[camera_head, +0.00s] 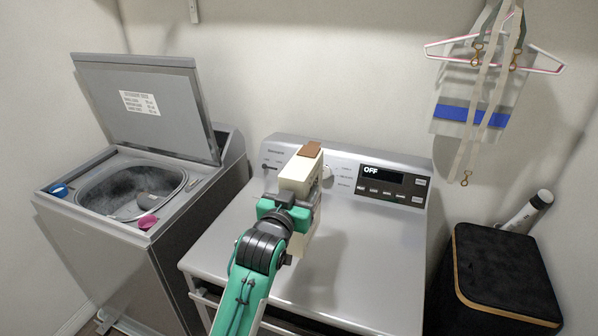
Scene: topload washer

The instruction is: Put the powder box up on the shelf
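A cream box with a brown top (301,172), which I take as the powder box, stands upright in front of the dryer's control panel. My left gripper (285,207) comes up from the lower left and is closed around the box's near side. The gripper hides part of the box, and I cannot tell whether its base touches the machine top. No shelf board shows; only a small white bracket (194,10) is on the back wall at the top edge. My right gripper is not in view.
The washer (110,265) at left has its lid (150,105) raised, with a blue cap (59,190) and pink item (148,221) on its rim. The dryer top (370,270) is clear at right. A black hamper (505,270) and hangers (495,55) are at right.

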